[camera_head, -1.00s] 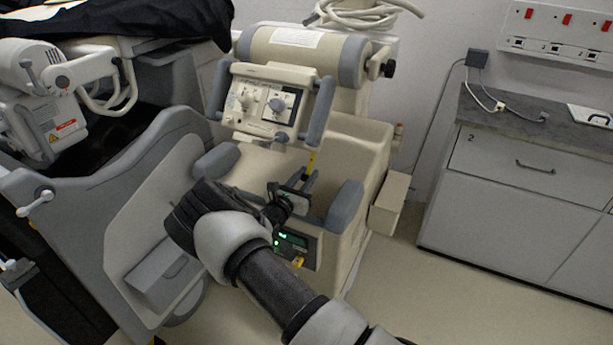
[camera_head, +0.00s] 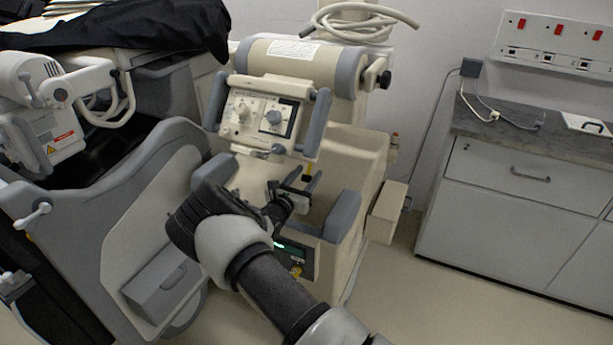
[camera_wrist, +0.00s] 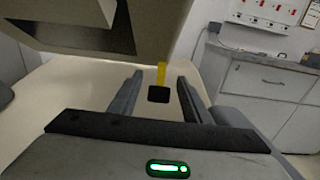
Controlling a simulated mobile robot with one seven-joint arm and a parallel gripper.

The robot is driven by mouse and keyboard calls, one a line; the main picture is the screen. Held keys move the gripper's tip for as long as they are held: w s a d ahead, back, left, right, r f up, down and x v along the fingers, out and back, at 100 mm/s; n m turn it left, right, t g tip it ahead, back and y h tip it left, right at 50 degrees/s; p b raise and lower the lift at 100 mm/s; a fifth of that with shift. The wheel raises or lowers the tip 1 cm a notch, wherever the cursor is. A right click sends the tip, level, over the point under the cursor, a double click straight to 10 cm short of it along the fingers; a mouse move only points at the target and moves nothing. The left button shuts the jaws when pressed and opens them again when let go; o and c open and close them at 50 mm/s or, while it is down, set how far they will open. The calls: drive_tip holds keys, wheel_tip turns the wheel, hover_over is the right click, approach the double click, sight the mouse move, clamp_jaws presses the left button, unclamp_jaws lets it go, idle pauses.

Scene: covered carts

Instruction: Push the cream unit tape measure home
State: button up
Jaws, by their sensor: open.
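The cream unit (camera_head: 345,165) is a bulky mobile machine with a control-panel head (camera_head: 266,112) tilted over its lower body. A short yellow tape (camera_wrist: 161,74), apparently the tape measure's, hangs below the cream head in the wrist view. A small black piece (camera_wrist: 158,94) shows just under it; I cannot tell if they are joined. A bit of yellow tape (camera_head: 307,170) also shows below the panel in the head view. My gripper (camera_wrist: 160,88) is open, its fingers on either side of the tape and black piece, with no visible contact. It also shows in the head view (camera_head: 308,177).
Grey handles (camera_head: 343,216) flank my gripper on the unit's body. A grey machine (camera_head: 130,215) with a black cover (camera_head: 140,25) stands close on the left. A drawer cabinet (camera_head: 500,205) is at the right, with clear floor (camera_head: 420,290) before it.

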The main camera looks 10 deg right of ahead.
drive_tip(key=p+v, duration=0.1)
drive_tip(key=v, duration=1.6)
drive_tip(key=shift+s+p, duration=0.15)
drive_tip(key=shift+p, duration=0.2)
drive_tip(key=shift+a, duration=0.1)
